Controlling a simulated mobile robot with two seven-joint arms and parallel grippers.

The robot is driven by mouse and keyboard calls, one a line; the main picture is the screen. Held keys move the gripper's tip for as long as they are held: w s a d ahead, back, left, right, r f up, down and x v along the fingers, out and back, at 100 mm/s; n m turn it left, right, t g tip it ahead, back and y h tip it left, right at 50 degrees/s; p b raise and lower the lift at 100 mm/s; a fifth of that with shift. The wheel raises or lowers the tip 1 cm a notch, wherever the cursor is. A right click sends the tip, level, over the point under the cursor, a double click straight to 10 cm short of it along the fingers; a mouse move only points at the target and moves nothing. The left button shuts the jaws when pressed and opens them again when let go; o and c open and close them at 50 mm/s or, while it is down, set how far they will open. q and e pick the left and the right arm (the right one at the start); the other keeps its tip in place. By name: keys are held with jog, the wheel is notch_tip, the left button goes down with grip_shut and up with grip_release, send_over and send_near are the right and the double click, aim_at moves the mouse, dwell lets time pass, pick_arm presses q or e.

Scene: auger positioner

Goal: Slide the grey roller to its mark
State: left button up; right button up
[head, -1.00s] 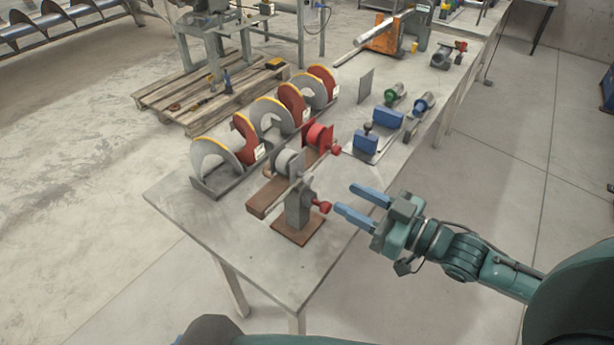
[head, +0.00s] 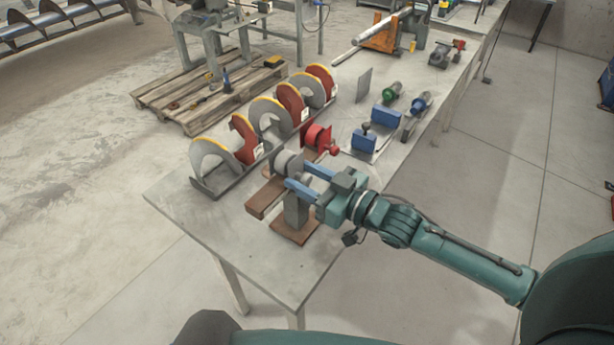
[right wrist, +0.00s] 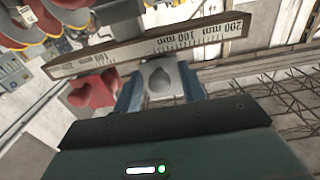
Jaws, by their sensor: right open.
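The grey roller (head: 287,162) sits on the brown wooden rail (head: 264,197) of the positioner, in front of the red roller (head: 318,137). My right gripper (head: 298,174) is open, its blue fingers pointing at the grey roller's near side. In the right wrist view a grey block with a rounded recess (right wrist: 161,80) shows between the two fingers. I cannot tell whether they touch it. A scale marked in mm (right wrist: 160,43) runs across above it. The grey post (head: 296,210) on its brown base is partly covered by my gripper. I cannot make out the target mark.
Blue blocks (head: 364,141) and a green-ended cylinder (head: 393,91) lie farther right on the grey table (head: 195,218). The table's front left is clear.

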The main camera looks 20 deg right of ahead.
jog(key=shift+c, duration=0.2)
grip_shut()
dwell(0.4)
